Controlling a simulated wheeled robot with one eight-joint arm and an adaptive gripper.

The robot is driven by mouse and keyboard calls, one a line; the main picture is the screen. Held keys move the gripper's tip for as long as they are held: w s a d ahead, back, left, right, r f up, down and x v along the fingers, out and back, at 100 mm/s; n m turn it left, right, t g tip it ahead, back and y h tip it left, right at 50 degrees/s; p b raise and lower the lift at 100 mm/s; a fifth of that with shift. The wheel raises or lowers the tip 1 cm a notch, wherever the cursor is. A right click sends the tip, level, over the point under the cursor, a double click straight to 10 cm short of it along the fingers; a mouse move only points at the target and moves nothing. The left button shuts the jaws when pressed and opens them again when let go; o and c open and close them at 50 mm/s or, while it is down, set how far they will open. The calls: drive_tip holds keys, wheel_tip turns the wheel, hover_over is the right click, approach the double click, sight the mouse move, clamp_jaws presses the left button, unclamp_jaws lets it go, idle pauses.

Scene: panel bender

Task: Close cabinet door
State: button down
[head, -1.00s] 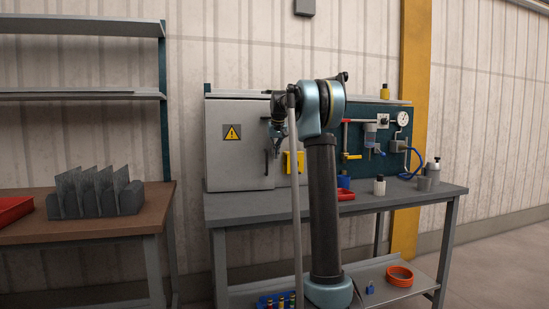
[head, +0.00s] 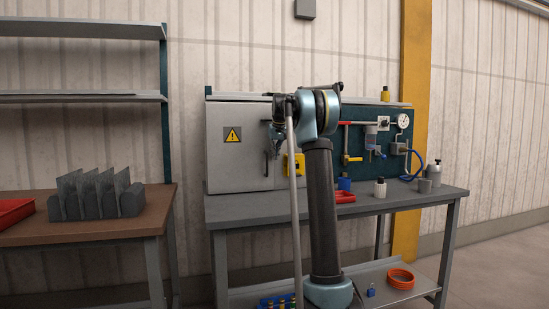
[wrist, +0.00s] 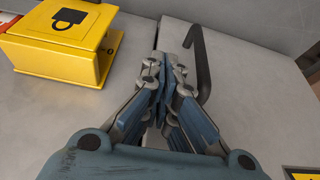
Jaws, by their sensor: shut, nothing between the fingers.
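The grey cabinet door (head: 232,165) with a yellow warning sign is at the left of the bench in the head view. It stands about flush with the panel beside it; a small gap cannot be ruled out. Its dark bar handle (head: 267,163) is near its right edge. The handle (wrist: 200,60) also shows in the wrist view, just right of my gripper (wrist: 165,62). My gripper is shut and empty, with its fingertips over the seam at the door's edge. Whether they touch the door cannot be told. In the head view my gripper (head: 277,150) is small and partly hidden.
A yellow padlock-marked box (wrist: 65,40) is on the panel left of my gripper in the wrist view. A brown table (head: 110,228) stands at left.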

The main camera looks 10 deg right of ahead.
drive_tip(key=a+v, duration=0.1)
drive_tip(key=v, duration=1)
drive_tip(key=s+d+f, duration=0.1)
drive_tip(key=s+f, duration=0.1)
drive_tip(key=s, duration=0.6)
drive_tip(key=s+d+f, duration=0.1)
drive_tip(key=s+f, duration=0.2)
drive_tip(key=s, duration=0.4)
drive_tip(key=s+f+m+g, duration=0.2)
drive_tip(key=s+f, duration=3.7)
drive_tip(key=s, duration=0.4)
drive_tip(key=shift+d+f+h, duration=0.25)
drive_tip(key=shift+d+h, duration=0.15)
drive_tip(key=shift+d, duration=0.05)
drive_tip(key=shift+s, duration=0.1)
drive_tip(key=shift+w+f, duration=0.2)
drive_tip(key=shift+w, duration=0.25)
